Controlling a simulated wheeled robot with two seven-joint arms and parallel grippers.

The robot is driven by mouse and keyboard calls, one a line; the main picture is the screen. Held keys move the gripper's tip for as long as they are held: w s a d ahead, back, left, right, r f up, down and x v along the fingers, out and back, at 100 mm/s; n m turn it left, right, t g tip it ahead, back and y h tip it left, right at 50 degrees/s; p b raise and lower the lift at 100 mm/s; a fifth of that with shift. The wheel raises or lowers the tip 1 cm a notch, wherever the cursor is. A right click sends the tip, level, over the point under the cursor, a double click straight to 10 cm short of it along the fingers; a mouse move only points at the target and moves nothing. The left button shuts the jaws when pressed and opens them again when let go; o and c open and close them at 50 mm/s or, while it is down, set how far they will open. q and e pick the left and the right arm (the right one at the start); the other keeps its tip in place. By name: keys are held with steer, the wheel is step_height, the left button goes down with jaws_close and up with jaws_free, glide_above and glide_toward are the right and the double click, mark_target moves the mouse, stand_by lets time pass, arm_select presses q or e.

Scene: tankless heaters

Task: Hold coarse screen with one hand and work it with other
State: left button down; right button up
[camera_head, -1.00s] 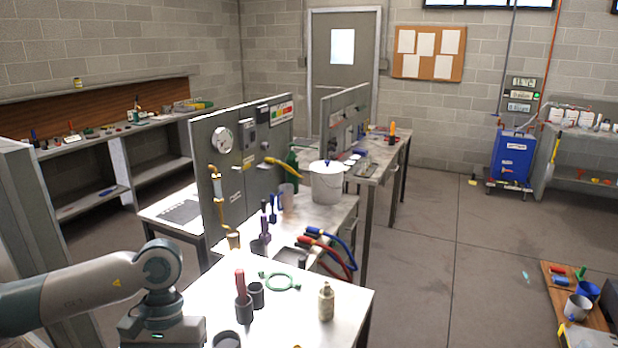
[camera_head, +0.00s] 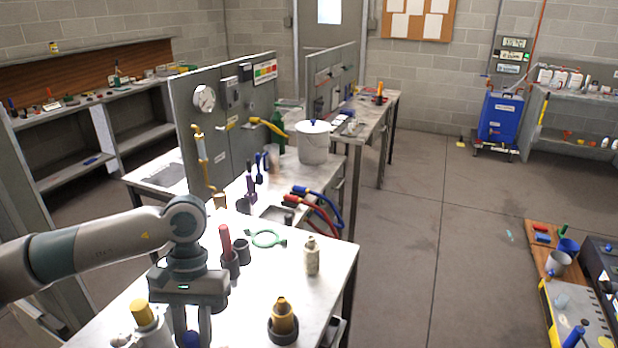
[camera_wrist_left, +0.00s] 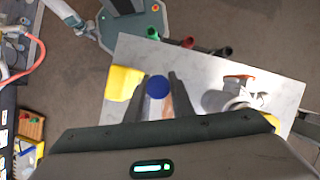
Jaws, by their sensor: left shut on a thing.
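My left gripper (camera_head: 190,338) reaches down over the near bench (camera_head: 225,295). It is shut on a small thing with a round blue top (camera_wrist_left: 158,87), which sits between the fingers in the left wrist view. The lower part of this thing is mostly hidden. I cannot tell whether it is the coarse screen. A white thing with a yellow top (camera_head: 143,312) stands left of the gripper. A brass-coloured piece (camera_head: 283,315) sits in a dark holder to its right. My right gripper is in neither view.
A pale bottle (camera_head: 312,256), a green ring (camera_head: 266,238) and a red-handled tool (camera_head: 226,240) in a dark cup stand on the bench. Red and blue hoses (camera_head: 325,213) lie behind. A grey panel (camera_head: 228,125) rises beyond.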

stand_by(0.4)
arm_select(q)
steer(key=w+d+r+n+t+h, duration=0.1)
steer(key=w+d+r+n, duration=0.25)
steer(key=w, duration=0.35)
steer(key=w+d+r+n+h+p, duration=0.1)
steer(key=w+d+r+n, duration=0.15)
steer(key=w+r, duration=0.4)
steer(key=w+d+r+n+t+h, duration=0.1)
steer(key=w+d+r+n, duration=0.2)
steer(key=w, duration=0.6)
steer(key=w+d+r+n+t, duration=0.1)
steer(key=w+d+r+n, duration=0.2)
steer(key=w+r+n, duration=0.3)
steer(key=w+d+r+n+t+h+p, duration=0.1)
steer(key=w+d+r+n, duration=0.3)
steer(key=r, duration=0.6)
steer(key=w+n+t, duration=0.1)
steer(key=w, duration=0.1)
steer(key=shift+w+d+r+n+t, duration=0.15)
steer(key=shift+w+d+n+t, duration=0.15)
steer(key=shift+w+n, duration=0.1)
